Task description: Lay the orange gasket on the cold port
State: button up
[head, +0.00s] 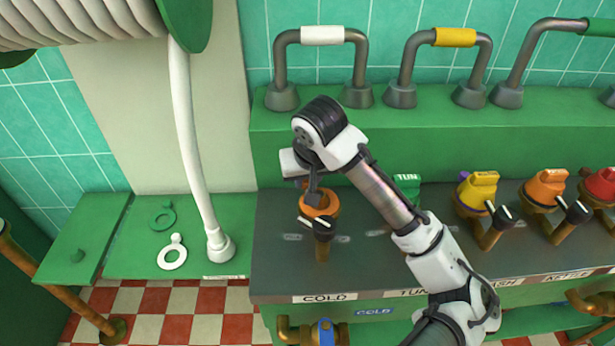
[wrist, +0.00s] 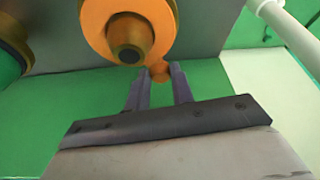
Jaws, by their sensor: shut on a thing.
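My gripper (head: 311,188) is shut on the small round tab of the orange gasket (head: 333,203) at the COLD station of the dark bench. The fingertips (wrist: 160,75) pinch the tab in the wrist view. The gasket ring (wrist: 98,32) there appears around the brass end of the cold port (wrist: 128,38), whose dark bore shows through the hole. I cannot tell whether the ring rests on the port or hangs just over it. In the head view the gripper hides part of the ring and port. A black-handled tap (head: 322,230) stands in front.
A green gasket (head: 162,216) and a white gasket (head: 172,254) lie on the green shelf at left. A white hose (head: 190,140) hangs to that shelf. To the right are taps with green (head: 407,183), yellow (head: 478,188), orange and red tops. Pipe handles (head: 322,36) stand behind.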

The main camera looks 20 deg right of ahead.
jog(key=shift+f, duration=0.3)
jog(key=o, duration=1)
jog(key=shift+r, duration=0.1)
jog(key=v, duration=1.3)
jog(key=shift+s+r, duration=0.2)
jog(key=shift+r, duration=0.1)
jog(key=shift+a, duration=0.1)
